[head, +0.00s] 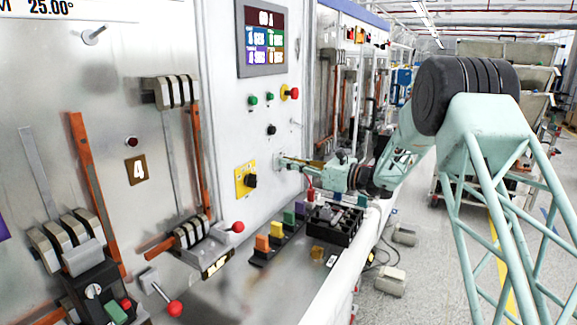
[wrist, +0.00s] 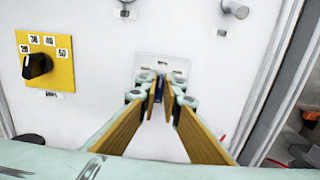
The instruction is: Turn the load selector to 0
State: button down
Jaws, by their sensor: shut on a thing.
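My gripper (head: 284,162) reaches the panel from the right and is shut at a pale plate (head: 280,157) on the white panel. In the wrist view my gripper (wrist: 161,88) has its fingertips in front of the same pale plate (wrist: 178,62), around a small dark knob mostly hidden between them. The knob's pointing direction and the plate's marks cannot be read. Left of it is a yellow plate (head: 240,172) with a black knob (head: 250,181). The wrist view shows this black knob (wrist: 37,66) with several number labels, among them 20, 30, 40 and 50. No 0 label is readable.
A display (head: 265,40) reading 60 A is above, with green buttons and a red-and-yellow button (head: 290,93) below it. Colored blocks and a black tray (head: 333,222) stand on the ledge under my gripper. A panel edge (wrist: 276,75) rises on the right.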

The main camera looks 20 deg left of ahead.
dwell(0.3)
jog(key=c, duration=2.8)
grip_release()
jog(key=shift+d, duration=0.1)
jog(key=d, duration=0.4)
jog(key=s+d, duration=0.1)
jog(key=d, duration=0.2)
jog(key=s+d, duration=0.1)
jog(key=d, duration=0.3)
jog(key=shift+d, duration=0.35)
